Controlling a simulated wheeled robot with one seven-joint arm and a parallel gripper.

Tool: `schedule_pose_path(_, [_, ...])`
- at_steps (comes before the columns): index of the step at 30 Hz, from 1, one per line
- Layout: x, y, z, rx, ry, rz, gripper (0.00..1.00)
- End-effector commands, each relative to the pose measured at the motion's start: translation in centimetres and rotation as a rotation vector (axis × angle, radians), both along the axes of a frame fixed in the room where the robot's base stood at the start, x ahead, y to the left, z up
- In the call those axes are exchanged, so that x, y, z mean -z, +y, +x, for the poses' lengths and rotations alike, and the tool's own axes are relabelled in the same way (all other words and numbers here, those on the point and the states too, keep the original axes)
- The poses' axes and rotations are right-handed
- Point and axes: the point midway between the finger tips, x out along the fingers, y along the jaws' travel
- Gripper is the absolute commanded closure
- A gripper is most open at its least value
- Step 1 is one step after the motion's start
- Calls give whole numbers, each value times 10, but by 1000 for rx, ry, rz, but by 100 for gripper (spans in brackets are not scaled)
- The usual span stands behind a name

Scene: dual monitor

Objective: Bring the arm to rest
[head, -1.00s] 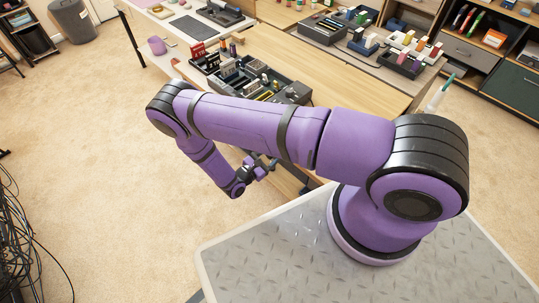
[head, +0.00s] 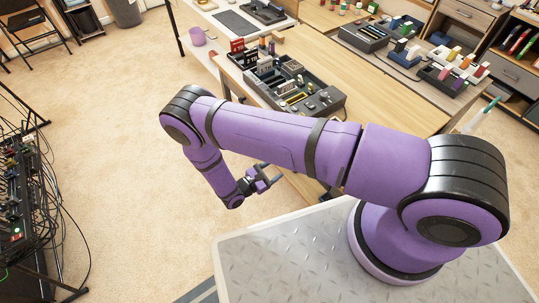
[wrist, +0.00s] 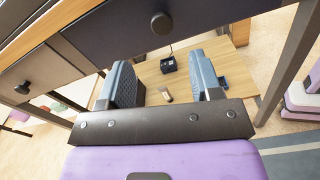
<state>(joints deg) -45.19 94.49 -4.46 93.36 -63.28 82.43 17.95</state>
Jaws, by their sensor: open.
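My purple arm (head: 285,134) stretches leftward across the head view, bends at the black elbow and folds down to the wrist. My gripper (head: 272,178) hangs over the carpet beside the workbench's near edge, below the bench top. In the wrist view my gripper (wrist: 168,78) shows two grey-blue fingers spread wide apart, with nothing held between them. Beyond the fingers a small dark box and a small beige item lie on a wooden surface. They are apart from the fingers.
The wooden workbench (head: 392,100) holds a dark equipment tray (head: 300,88) behind my forearm. Drawer fronts with a round knob (wrist: 161,23) are close above the fingers in the wrist view. A cable-covered rack (head: 22,205) stands at left. Carpet (head: 120,130) between is open.

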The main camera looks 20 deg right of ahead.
Motion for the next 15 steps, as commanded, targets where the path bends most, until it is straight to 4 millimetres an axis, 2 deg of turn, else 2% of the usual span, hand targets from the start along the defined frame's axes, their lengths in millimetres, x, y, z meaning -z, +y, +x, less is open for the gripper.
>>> schedule_pose_path(8, [-3,1,2,5,-3,4,41])
schedule_pose_path(11, [-16,4,9,33,-15,26,41])
schedule_pose_path(15, [-53,10,26,112,-47,89,41])
